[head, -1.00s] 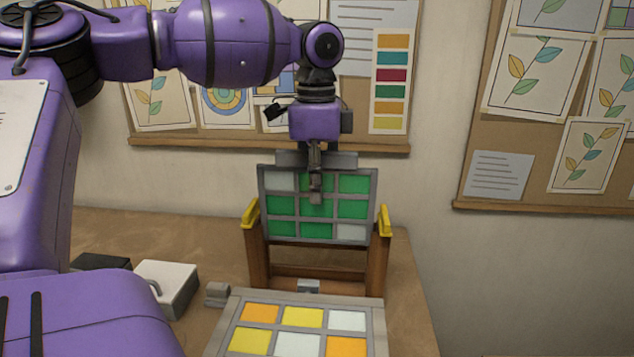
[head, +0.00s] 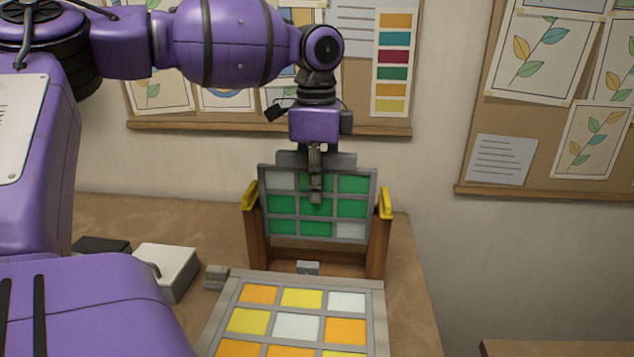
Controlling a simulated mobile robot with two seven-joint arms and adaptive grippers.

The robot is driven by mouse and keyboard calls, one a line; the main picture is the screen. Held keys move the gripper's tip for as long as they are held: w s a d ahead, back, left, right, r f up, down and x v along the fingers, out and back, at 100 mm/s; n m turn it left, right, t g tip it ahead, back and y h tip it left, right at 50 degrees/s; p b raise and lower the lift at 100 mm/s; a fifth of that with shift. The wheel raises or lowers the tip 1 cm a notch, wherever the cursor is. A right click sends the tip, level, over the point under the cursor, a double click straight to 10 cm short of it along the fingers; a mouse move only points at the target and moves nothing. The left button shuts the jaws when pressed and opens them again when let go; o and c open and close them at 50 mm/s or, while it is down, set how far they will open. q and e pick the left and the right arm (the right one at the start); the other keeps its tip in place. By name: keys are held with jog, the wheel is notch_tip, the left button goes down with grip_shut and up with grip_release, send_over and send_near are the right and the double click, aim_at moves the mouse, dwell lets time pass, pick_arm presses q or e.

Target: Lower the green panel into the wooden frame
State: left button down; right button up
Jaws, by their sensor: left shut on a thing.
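The green panel (head: 318,228) is a grey-edged grid of green and pale panes. It stands upright between the two posts of the wooden frame (head: 376,247), which has yellow caps on top. The panel's upper edge is above the caps, and its lower edge is above the frame's bottom rail. My left gripper (head: 315,195) is shut on the panel's top middle from above and hides part of the upper middle pane. Whether the panel's side edges touch the posts cannot be told. My right gripper is not in view.
A grey-framed yellow, orange and white panel (head: 297,325) lies in front of the frame. A white box (head: 165,268) and a dark box (head: 102,247) sit at left on the table (head: 410,290). A pinboard wall stands behind. A wooden surface (head: 550,348) shows at lower right.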

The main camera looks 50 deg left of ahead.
aim_at(316, 239)
pick_arm(q)
jog(key=shift+f+b, duration=1.5)
jog(key=shift+f, duration=2.65)
jog(key=c, duration=1.8)
grip_release()
jog(key=shift+o, duration=0.2)
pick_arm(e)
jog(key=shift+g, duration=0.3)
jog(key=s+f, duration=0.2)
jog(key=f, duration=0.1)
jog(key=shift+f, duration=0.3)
pick_arm(q)
jog(key=shift+r, duration=0.1)
jog(key=shift+r+p, duration=0.4)
jog(key=shift+r, duration=0.5)
jog(key=shift+r+p, duration=0.8)
jog(key=shift+r, duration=1.7)
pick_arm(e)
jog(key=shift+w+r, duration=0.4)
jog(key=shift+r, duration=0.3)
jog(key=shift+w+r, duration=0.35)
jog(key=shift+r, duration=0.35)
